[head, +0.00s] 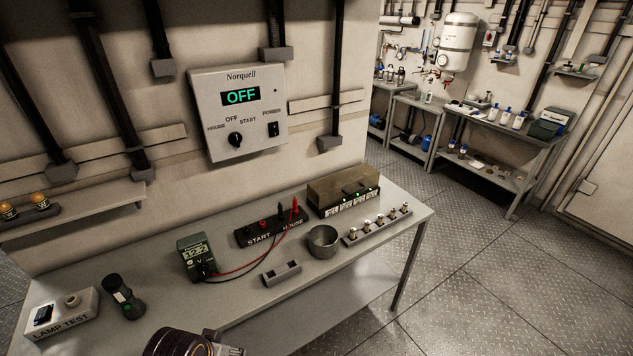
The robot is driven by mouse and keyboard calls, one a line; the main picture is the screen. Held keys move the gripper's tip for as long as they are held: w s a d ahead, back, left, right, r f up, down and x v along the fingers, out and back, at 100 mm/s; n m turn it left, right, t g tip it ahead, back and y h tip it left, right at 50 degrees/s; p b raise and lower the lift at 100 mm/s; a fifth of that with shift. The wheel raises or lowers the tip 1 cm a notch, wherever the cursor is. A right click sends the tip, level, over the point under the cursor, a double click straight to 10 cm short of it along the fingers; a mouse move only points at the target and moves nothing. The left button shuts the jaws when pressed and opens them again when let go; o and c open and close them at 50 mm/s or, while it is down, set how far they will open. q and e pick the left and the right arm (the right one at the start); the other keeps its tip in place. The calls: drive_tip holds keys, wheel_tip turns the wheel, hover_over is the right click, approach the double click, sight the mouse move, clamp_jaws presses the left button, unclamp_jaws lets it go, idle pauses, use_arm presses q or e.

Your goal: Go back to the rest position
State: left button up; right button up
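The grey workbench (345,270) lies in front of me. The control box (238,112) on the wall above it reads OFF in green. On the bench stand a green multimeter (195,258) with red and black leads, a START/HOUSE terminal block (262,232), a grey cup (322,241) and a small slotted grey block (281,273).
A lamp test box (62,314) and a dark flashlight (122,297) are at the bench's left. A brown-topped box (343,190) and a rack of small bulbs or fuses (377,226) are at its right. A wall shelf (90,207) is at left. Floor (480,270) to the right is clear.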

use_arm(q)
wheel_tip(320, 180, down, 33)
drive_tip(key=s+g, duration=0.1)
drive_tip(key=s, duration=0.2)
drive_tip(key=s+a+f+g, duration=0.1)
drive_tip(key=s+a+f, duration=0.1)
drive_tip(key=s+f, duration=0.8)
drive_tip(key=s+a+f+b, duration=0.1)
drive_tip(key=s+a+f, duration=0.1)
drive_tip(key=s+f, duration=0.9)
drive_tip(key=shift+s+a+f+g+b, duration=0.2)
drive_tip(key=shift+s+a+g+b, duration=0.15)
drive_tip(key=shift+s, duration=0.35)
drive_tip(key=shift+d, duration=0.1)
idle(0.8)
